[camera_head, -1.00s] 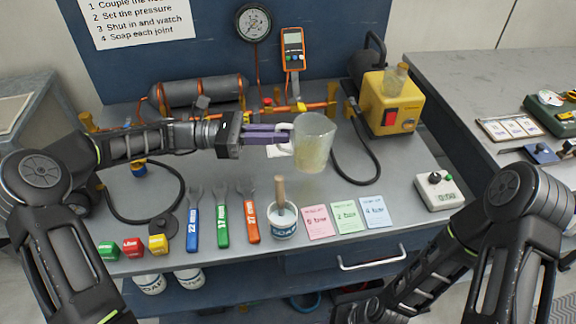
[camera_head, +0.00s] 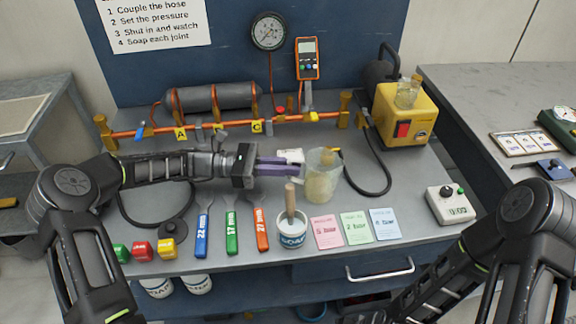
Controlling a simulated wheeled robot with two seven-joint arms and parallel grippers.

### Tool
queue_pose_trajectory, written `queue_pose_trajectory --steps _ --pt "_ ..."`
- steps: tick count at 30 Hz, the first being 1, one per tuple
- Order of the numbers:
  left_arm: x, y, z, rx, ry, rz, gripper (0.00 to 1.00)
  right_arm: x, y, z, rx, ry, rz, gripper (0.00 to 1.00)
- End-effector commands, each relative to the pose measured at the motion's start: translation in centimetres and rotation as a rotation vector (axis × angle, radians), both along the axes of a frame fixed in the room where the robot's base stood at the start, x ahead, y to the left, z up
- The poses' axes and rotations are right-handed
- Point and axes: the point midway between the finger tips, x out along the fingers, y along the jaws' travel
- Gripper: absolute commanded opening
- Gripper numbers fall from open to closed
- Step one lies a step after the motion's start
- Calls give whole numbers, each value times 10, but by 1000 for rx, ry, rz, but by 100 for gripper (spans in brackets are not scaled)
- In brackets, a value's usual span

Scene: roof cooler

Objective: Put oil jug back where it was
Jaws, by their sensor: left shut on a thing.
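The oil jug (camera_head: 323,176) is a clear jug with yellowish contents. It is upright over the middle of the grey bench, behind the coloured cards. My left gripper (camera_head: 290,168) comes in from the left and is shut on the jug's handle side. The fingers hide part of the handle. I cannot tell whether the jug's base touches the bench. My right arm (camera_head: 500,225) shows at the lower right, but its gripper is not in view.
A yellow pump (camera_head: 398,118) with a small clear container on top stands at the back right. A black hose (camera_head: 372,178) curves close to the jug's right. A soap pot (camera_head: 292,238) with a brush is in front. Pink, green and blue cards (camera_head: 356,227) lie nearby.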

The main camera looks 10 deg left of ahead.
Motion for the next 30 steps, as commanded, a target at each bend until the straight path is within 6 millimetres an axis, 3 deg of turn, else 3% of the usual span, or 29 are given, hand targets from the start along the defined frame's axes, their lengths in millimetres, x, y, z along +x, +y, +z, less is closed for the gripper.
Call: queue_pose_trajectory --steps 8,9,17,26,30 --pt "0 0 -2 -1 0 -1 0 0 0 -1 0 0 0 36" --pt "0 0 -2 0 0 0 12 0 0 -1 0 0 0 36" --pt "0 0 -2 0 0 0 32 0 0 -1 0 0 0 36" --pt "0 0 2 0 -1 0 32 0 0 1 0 0 0 36" --pt "0 12 -1 1 -2 2 32 0 0 -2 0 0 0 36"
